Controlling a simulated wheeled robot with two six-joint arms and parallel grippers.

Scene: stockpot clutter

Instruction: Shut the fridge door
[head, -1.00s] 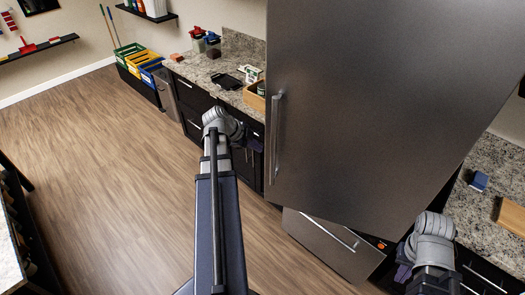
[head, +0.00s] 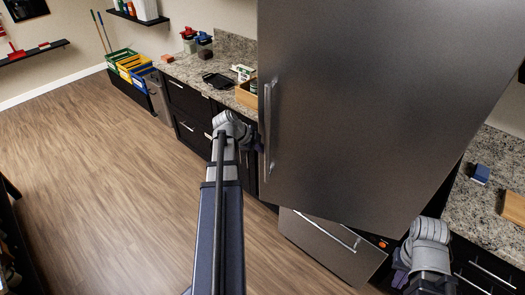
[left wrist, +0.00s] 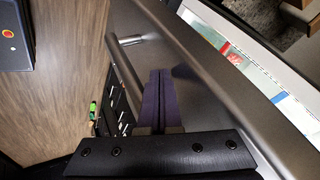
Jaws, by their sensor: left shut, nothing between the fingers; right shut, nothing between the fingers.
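The fridge door (head: 370,110) is a large grey steel panel in the head view, with a vertical bar handle (head: 268,130) near its left edge. In the left wrist view, the door face (left wrist: 185,85) and handle (left wrist: 126,72) show. Beyond the door edge is a pale strip with coloured items (left wrist: 240,62), so the door appears to stand open. My left gripper (head: 255,141) is beside the handle, partly hidden by its wrist. Its purple fingers (left wrist: 158,85) are shut and empty, close to the door face; contact is unclear. My right gripper (head: 402,272) is shut below the door's lower right.
A lower steel drawer front (head: 325,245) with a bar handle is under the door. A granite counter (head: 215,68) with a wooden box (head: 246,95) stands left, another counter (head: 495,200) with a blue block (head: 480,174) right. Open wooden floor (head: 100,190) lies left.

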